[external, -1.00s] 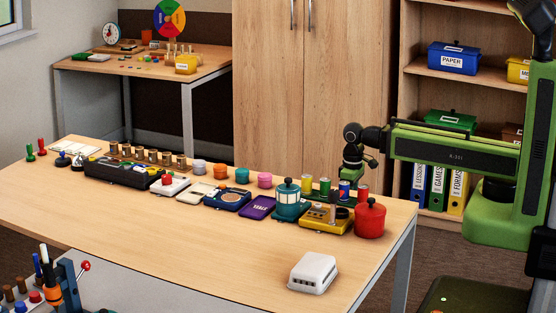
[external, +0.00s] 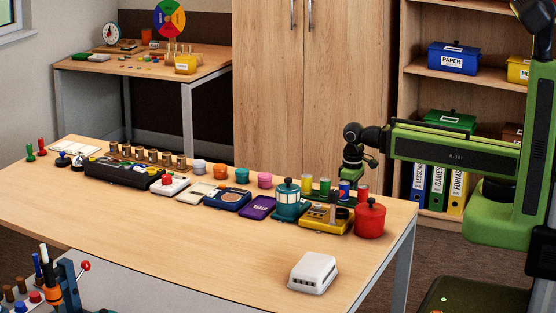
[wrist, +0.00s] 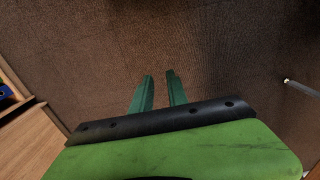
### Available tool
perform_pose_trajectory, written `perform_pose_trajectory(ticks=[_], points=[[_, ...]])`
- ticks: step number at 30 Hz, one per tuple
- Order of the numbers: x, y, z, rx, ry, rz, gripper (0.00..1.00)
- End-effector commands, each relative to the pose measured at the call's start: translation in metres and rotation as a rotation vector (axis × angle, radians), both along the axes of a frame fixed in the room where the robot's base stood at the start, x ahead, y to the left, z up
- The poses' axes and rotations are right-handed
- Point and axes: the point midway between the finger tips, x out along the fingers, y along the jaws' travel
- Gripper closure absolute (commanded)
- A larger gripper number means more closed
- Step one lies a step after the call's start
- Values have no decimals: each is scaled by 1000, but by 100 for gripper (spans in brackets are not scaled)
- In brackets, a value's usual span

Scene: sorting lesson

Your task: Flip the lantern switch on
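The lantern (external: 287,203) is teal with a pale band and a dark knob on top. It stands upright on the wooden table, between a purple box and a yellow device. Its switch is too small to make out. My gripper (external: 351,180) hangs pointing down near the table's far right edge, to the right of the lantern and apart from it. In the wrist view, the two green fingers of my gripper (wrist: 160,76) are apart with nothing between them, over brown carpet. The lantern does not show in the wrist view.
The yellow device (external: 325,219) and a red pot (external: 370,219) stand right of the lantern. The purple box (external: 258,207) is on its left. Several coloured cans (external: 325,187) stand behind. A white box (external: 313,272) lies nearer the front, with bare table around it.

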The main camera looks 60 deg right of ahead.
Motion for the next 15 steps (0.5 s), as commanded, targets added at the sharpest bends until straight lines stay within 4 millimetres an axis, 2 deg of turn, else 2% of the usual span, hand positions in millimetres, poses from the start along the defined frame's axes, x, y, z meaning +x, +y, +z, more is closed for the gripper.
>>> perform_pose_trajectory(ticks=[1,4,15], points=[[0,0,6,0,-1,0,88],[2,0,29,0,-5,0,100],[12,0,160,0,-33,-1,100]])
